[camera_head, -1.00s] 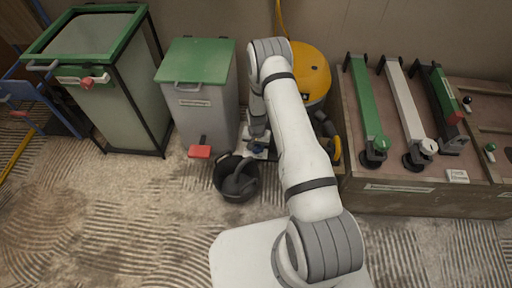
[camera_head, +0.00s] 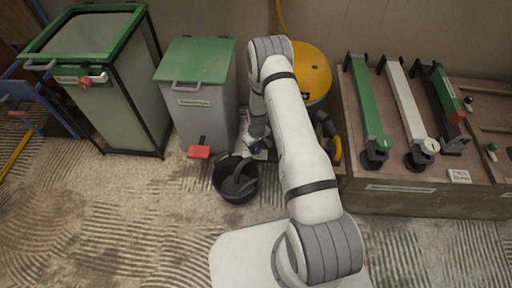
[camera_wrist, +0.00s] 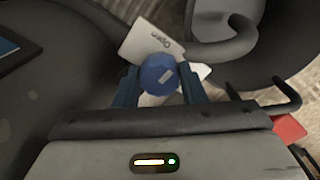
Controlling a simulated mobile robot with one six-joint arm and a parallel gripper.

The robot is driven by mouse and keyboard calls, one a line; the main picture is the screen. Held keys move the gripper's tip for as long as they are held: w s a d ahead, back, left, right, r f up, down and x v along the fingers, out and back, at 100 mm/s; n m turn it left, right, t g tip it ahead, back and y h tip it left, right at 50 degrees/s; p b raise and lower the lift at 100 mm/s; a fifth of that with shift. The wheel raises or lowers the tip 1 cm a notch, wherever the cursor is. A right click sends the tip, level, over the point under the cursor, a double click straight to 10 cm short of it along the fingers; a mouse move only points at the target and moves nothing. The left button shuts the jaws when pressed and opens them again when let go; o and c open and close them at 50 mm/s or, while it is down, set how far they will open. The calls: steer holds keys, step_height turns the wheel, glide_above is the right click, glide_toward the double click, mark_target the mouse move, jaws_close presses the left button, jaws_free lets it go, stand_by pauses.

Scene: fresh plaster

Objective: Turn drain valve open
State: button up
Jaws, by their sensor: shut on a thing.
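The drain valve's blue round knob (camera_wrist: 157,74) sits between the two blue fingers of my gripper (camera_wrist: 159,88) in the wrist view, and the gripper is shut on it. A white plate (camera_wrist: 148,40) marked "Open" lies just behind the knob. In the head view, my gripper (camera_head: 254,149) is low in front of the yellow-topped machine (camera_head: 308,70), and my arm hides most of the valve. The rest of the valve body is hidden.
A black bucket (camera_head: 224,189) with a dark curved pipe (camera_head: 241,181) over it stands below my gripper. A grey bin (camera_head: 205,115) with a green lid and red pedal (camera_head: 199,152) is to the left. A wooden bench (camera_head: 400,199) stands at right. The floor in front is clear.

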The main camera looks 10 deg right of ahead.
mark_target(257, 148)
steer(key=shift+w+r+n, duration=0.1)
steer(key=shift+w+n, duration=0.2)
steer(key=shift+n, duration=0.2)
steer(key=o, duration=1)
steer(key=shift+s, duration=0.2)
step_height(257, 148, up, 8)
steer(key=p, duration=0.3)
steer(key=shift+s+f, duration=0.1)
steer(key=shift+f, duration=0.15)
